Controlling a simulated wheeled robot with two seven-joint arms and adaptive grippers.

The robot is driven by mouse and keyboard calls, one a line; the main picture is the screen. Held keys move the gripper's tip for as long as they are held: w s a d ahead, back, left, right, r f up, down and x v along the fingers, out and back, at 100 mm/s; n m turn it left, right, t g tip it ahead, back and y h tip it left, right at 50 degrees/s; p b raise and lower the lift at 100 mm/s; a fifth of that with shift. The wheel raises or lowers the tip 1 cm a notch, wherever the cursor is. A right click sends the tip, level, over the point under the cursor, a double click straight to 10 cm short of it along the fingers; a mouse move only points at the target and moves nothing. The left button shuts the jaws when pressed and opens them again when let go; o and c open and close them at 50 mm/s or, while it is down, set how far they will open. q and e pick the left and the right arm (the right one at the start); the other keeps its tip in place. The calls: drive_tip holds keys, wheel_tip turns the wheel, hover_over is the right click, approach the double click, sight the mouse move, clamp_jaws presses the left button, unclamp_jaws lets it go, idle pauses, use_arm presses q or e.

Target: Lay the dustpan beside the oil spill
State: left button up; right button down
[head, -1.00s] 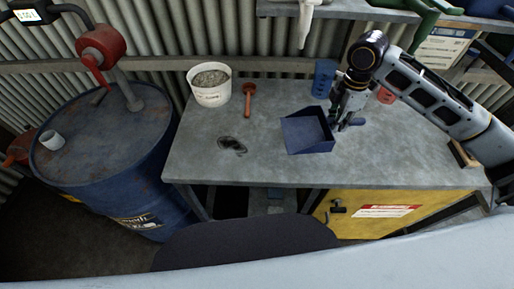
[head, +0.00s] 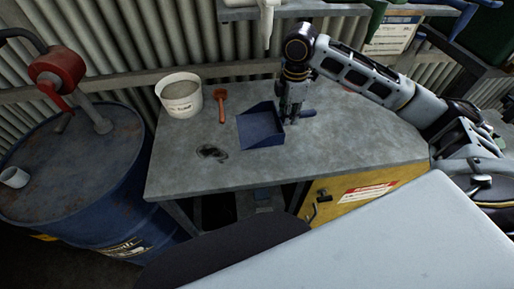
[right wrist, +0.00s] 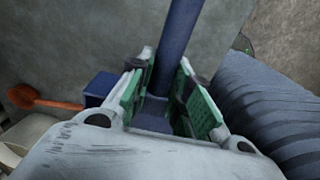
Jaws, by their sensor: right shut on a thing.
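The blue dustpan (head: 262,128) is on or just above the grey workbench, its pan to the left and handle to the right. I cannot tell whether it touches the top. The dark oil spill (head: 212,152) lies on the bench just left and in front of the pan, a small gap apart. My right gripper (head: 288,117) is shut on the dustpan's handle. In the right wrist view, the blue handle (right wrist: 180,45) runs up between its green-padded fingers (right wrist: 158,100). My palm hides most of the pan there. My left gripper is not in view.
An orange-red scoop-like tool (head: 221,105) lies behind the pan, beside a white bucket (head: 181,97). A blue drum (head: 75,185) stands left of the workbench (head: 190,178). The bench is clear in front. A ribbed blue-grey thing (right wrist: 275,105) fills the wrist view's right side, unidentified.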

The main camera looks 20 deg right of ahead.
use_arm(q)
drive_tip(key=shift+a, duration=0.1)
use_arm(e)
drive_tip(key=shift+a, duration=0.1)
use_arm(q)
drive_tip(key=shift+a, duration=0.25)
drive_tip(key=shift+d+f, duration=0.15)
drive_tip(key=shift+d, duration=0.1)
use_arm(e)
drive_tip(key=shift+f, duration=2.5)
drive_tip(key=shift+f, duration=0.6)
wheel_tip(320, 180, down, 3)
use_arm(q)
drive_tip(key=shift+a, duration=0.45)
use_arm(e)
drive_tip(key=shift+f, duration=0.4)
